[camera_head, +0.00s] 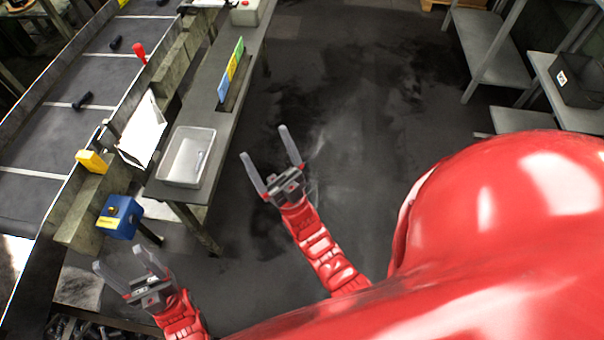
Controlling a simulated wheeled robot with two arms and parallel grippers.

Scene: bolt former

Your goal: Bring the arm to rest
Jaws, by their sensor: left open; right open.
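My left gripper (122,272) is open and empty at the lower left, just below a blue box with a yellow face (120,217). My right gripper (264,158) is open and empty over the dark floor, to the right of the narrow table. Its two fingers point up in the picture and are spread apart. Both red forearms reach in from the bottom, and neither gripper touches anything that I can make out.
The grey table (228,112) holds a clear tray (187,157) and blue, yellow and green panels (231,70). Left of it, a conveyor (60,130) carries dark bolt-like parts (82,101). Metal shelves (490,45) stand at upper right. The floor (350,90) between is clear.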

